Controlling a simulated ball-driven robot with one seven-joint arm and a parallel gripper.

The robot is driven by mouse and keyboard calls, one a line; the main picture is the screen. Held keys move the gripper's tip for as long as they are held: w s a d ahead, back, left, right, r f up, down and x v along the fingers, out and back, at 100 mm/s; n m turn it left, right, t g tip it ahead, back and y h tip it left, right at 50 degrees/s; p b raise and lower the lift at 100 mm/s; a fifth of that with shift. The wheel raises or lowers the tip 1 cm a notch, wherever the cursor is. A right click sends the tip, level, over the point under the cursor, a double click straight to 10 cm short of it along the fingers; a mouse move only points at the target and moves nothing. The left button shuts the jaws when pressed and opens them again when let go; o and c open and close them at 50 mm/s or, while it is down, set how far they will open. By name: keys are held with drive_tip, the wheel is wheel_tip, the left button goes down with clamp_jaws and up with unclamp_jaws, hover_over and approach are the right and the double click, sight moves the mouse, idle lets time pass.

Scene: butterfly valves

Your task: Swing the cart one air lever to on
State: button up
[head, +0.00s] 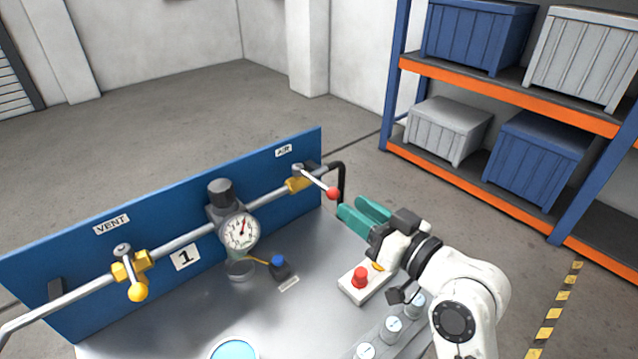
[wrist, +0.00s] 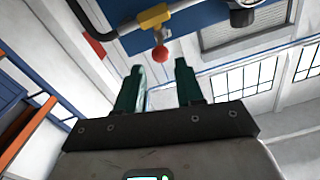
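The cart (head: 310,245) has a blue back panel with a label "1", and a pipe runs along it. The air lever (head: 318,183) sits under the "AIR" label at the panel's right end. It has a yellow valve body and a red ball knob, and it points out from the pipe toward the lower right. My gripper (head: 352,208) has green fingers and is open, just below and right of the red knob. In the wrist view the red knob (wrist: 160,53) appears beyond the gap between the open fingers (wrist: 157,75), with nothing visible held.
The vent lever (head: 136,285) with a yellow knob is at the panel's left. A gauge (head: 239,231) hangs mid-pipe. A red button box (head: 362,280) and a blue-knobbed item (head: 279,265) are on the cart top. A shelf rack (head: 480,80) with crates stands right.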

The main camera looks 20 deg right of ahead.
sight(332, 192)
drive_tip(key=p+x, duration=0.1)
drive_tip(key=x, duration=0.8)
drive_tip(key=shift+w+a, duration=0.1)
clamp_jaws()
